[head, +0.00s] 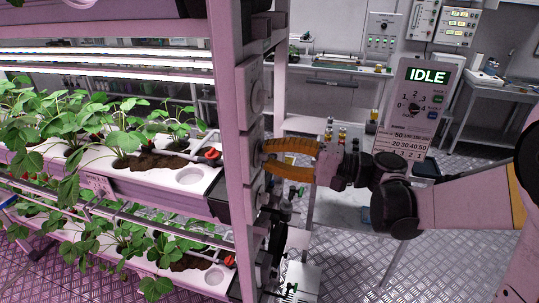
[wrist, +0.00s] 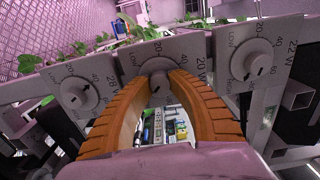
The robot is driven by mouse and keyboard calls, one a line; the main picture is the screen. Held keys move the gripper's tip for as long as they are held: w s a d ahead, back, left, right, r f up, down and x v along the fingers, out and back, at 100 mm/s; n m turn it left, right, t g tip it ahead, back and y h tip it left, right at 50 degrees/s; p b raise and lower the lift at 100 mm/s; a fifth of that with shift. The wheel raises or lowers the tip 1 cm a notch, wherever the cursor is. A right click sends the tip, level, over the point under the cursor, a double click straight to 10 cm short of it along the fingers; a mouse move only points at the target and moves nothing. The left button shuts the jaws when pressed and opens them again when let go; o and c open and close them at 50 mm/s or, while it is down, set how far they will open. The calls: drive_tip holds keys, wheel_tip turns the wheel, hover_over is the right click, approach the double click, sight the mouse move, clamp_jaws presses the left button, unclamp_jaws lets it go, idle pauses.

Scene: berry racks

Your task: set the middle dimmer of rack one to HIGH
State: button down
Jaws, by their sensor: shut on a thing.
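The middle dimmer's knob (wrist: 157,65) is a round grey knob on a grey plate with a printed scale, on the rack post. My gripper (wrist: 157,80) has its two orange ribbed fingers shut on this knob, one at each side. In the head view my gripper (head: 264,154) reaches the post from the right, and its fingertips hide the knob. I cannot tell the knob's setting. Another dimmer (wrist: 79,95) shows at the left in the wrist view, and a third dimmer (wrist: 252,62) at the right. In the head view the upper dimmer (head: 258,97) is on the post above my gripper.
White troughs (head: 100,160) with strawberry plants fill the rack at left. A control panel (head: 420,95) reading IDLE stands at right, behind my arm. A bench (head: 325,66) and wall boxes (head: 383,37) are farther back. Metal floor (head: 450,260) is clear at lower right.

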drive_tip(key=c, duration=1.2)
unclamp_jaws()
drive_tip(key=shift+o, duration=0.2)
drive_tip(key=shift+d, duration=0.1)
drive_tip(key=v, duration=1.1)
drive_tip(key=shift+s+d, duration=0.15)
drive_tip(key=shift+d, duration=0.25)
drive_tip(key=shift+a, duration=0.1)
